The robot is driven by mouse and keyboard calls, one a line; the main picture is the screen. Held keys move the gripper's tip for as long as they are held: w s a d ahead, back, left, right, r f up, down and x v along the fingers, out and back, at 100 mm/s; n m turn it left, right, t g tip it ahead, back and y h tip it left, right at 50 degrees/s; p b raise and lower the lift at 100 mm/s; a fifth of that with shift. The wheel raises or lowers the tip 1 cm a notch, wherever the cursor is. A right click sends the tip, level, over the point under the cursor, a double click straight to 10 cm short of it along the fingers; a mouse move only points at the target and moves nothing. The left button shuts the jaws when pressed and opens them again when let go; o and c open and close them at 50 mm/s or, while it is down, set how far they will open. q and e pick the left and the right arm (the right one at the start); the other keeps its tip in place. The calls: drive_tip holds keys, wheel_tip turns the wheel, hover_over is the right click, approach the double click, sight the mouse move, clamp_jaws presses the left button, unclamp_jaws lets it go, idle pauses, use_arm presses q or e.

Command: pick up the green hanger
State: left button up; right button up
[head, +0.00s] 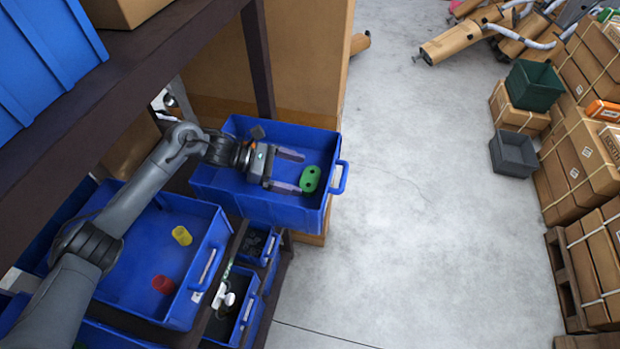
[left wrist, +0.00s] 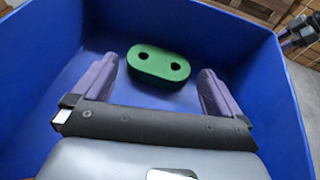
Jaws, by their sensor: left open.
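The green hanger (head: 310,179) is a rounded block with two holes. It lies in the blue bin (head: 262,206), toward its right end near the handle. It also shows in the left wrist view (left wrist: 158,64), ahead of and between my fingers. My left gripper (head: 288,171) is open and empty over the bin, with its fingers pointing at the hanger. In the left wrist view the gripper (left wrist: 158,85) has a finger on each side, and the hanger lies beyond and apart from both.
Another blue bin (head: 135,285) at lower left holds a yellow part (head: 182,236) and a red part (head: 163,285). A dark shelf beam (head: 257,60) stands behind my arm. Cardboard boxes (head: 583,165) are stacked at right. The floor between is clear.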

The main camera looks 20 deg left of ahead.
sight(314, 178)
use_arm(q)
drive_tip(key=shift+p+x, duration=0.55)
drive_tip(key=shift+x, duration=2.2)
drive_tip(key=shift+c, duration=0.3)
drive_tip(key=c, duration=0.6)
drive_tip(key=shift+r, duration=0.15)
